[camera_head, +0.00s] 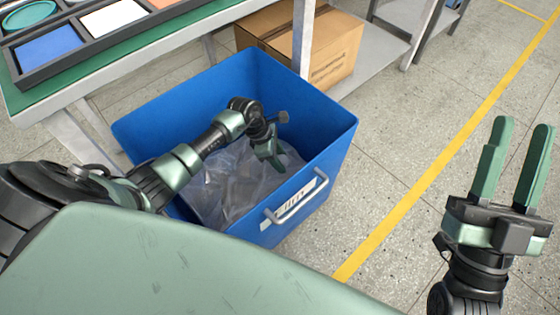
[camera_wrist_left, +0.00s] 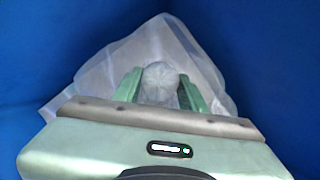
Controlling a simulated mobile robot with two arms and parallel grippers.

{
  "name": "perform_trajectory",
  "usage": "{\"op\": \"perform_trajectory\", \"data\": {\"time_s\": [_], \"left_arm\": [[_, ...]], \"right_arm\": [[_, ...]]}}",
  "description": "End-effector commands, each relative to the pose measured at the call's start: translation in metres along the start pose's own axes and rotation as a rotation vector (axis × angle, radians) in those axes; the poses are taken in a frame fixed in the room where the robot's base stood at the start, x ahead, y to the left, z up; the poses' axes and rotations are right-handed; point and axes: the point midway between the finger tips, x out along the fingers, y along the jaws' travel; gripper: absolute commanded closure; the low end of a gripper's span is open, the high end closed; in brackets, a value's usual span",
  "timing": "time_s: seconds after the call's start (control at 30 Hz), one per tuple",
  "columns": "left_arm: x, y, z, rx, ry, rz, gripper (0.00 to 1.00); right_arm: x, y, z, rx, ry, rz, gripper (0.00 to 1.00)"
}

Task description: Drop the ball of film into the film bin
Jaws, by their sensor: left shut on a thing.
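The film bin (camera_head: 165,118) is a blue open-topped box with a metal handle and a label on its front wall; its blue inner wall (camera_wrist_left: 60,50) fills the left wrist view. My left gripper (camera_head: 272,158) reaches down inside the bin, below its rim. In the left wrist view its green fingers (camera_wrist_left: 160,88) are shut on the pale, crumpled ball of film (camera_wrist_left: 160,76). In the head view I cannot make out the ball at the fingers. My right gripper (camera_head: 523,127) is open and empty, fingers up, above the floor at the right.
Loose translucent film (camera_head: 228,185) lies in the bin under the left gripper. A green-topped table (camera_head: 150,60) with a dark tray is at the upper left. A cardboard box (camera_head: 330,50) sits on a shelf behind the bin. The floor at the right, with a yellow line (camera_head: 440,158), is clear.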

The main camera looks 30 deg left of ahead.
Motion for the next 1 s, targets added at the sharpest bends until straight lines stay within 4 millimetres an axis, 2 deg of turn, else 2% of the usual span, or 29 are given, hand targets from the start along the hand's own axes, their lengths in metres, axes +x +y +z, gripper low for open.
{"op": "perform_trajectory", "data": {"time_s": [0.13,0.7,0.73,0.77,0.8,1.0], "left_arm": [[0.006,0.000,-0.002,-0.001,-0.001,0.001,0.95],[0.008,0.001,-0.003,0.000,0.000,0.001,0.95],[0.008,0.001,-0.003,0.000,0.000,0.001,0.50],[0.008,0.000,-0.003,0.000,0.000,0.001,0.42],[0.008,0.000,-0.003,0.000,0.000,0.001,0.37],[0.008,0.000,-0.003,0.000,0.000,0.001,0.37]], "right_arm": [[-0.001,-0.001,-0.011,0.004,0.062,-0.002,0.64],[-0.003,-0.002,-0.020,0.006,0.108,-0.004,0.64],[-0.003,-0.002,-0.021,0.006,0.111,-0.004,0.64],[-0.003,-0.002,-0.021,0.006,0.111,-0.004,0.64],[-0.003,-0.002,-0.021,0.006,0.111,-0.004,0.64],[-0.003,-0.003,-0.021,0.007,0.109,-0.004,0.64]]}}
